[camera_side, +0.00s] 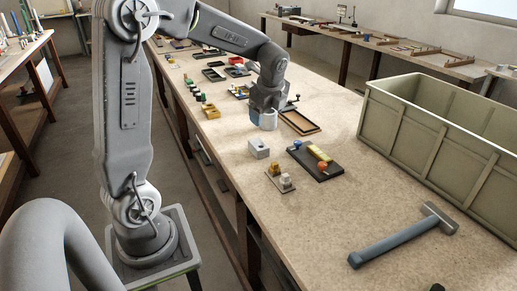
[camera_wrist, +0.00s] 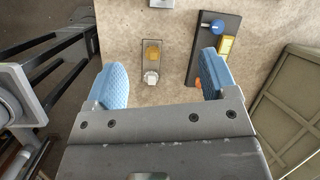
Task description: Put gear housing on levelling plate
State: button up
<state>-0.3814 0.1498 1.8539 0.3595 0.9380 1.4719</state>
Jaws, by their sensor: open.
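A small light-grey box with a knob on top (camera_side: 258,148), which looks like the gear housing, stands on the bench. Only its edge shows at the top of the wrist view (camera_wrist: 161,3). A dark flat plate (camera_side: 326,174) carries blue, yellow and orange parts; it also shows in the wrist view (camera_wrist: 203,70). A smaller grey plate (camera_side: 287,187) carries a yellow and a whitish part, also in the wrist view (camera_wrist: 152,65). I cannot tell which is the levelling plate. My gripper (camera_side: 264,122) is open and empty, blue fingers apart (camera_wrist: 163,82), above the bench behind the box.
A large olive crate (camera_side: 440,135) stands on the right. A hammer (camera_side: 400,241) lies in front of it. An empty shallow tray (camera_side: 300,123) and several trays and small parts lie farther back. The front of the bench is mostly clear.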

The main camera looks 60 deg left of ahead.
jog(key=w+a+f+m+g, duration=0.1)
jog(key=w+a+f+m, duration=0.1)
jog(key=a+f+m, duration=0.3)
jog(key=n, duration=0.2)
send_over(256, 141)
jog(key=d, duration=0.2)
jog(key=f, duration=0.6)
jog(key=shift+s+d, duration=0.15)
jog(key=shift+d, duration=0.05)
jog(key=shift+y, duration=0.3)
jog(key=shift+x, duration=3.05)
jog(key=c, duration=1.2)
jog(key=shift+r, duration=0.1)
jog(key=shift+c, duration=0.8)
